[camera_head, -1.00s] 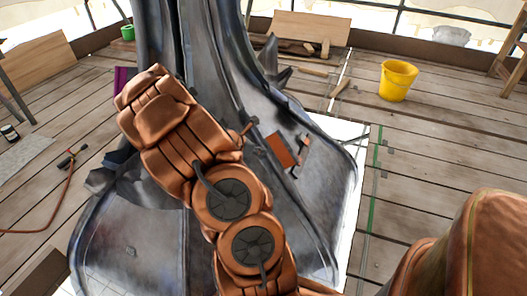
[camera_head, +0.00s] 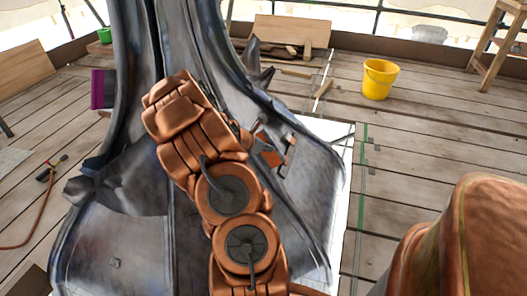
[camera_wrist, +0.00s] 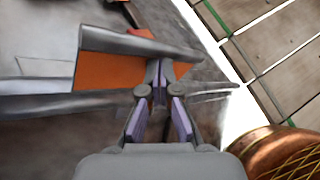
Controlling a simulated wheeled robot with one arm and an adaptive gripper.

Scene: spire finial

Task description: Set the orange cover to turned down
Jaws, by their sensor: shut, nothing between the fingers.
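The orange cover (camera_head: 271,156) is a small flat orange panel on the right side of the grey metal spire (camera_head: 310,215). In the wrist view the orange cover (camera_wrist: 105,72) lies between two dark grey bars, left of the fingers. My gripper (camera_wrist: 160,72) is shut and empty, with its fingertips at the right end of the cover and over the upper bar's edge. I cannot tell whether they touch. In the head view my gripper (camera_head: 256,138) overlaps the cover and hides part of it. The cover's hinge and exact tilt are unclear.
A yellow bucket (camera_head: 380,79) stands on the plank floor at the upper right. A wooden stool (camera_head: 492,45) is at the right edge. A purple block (camera_head: 103,89) is left of the spire. A white sheet (camera_head: 340,135) lies under it. The right-hand floor is mostly clear.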

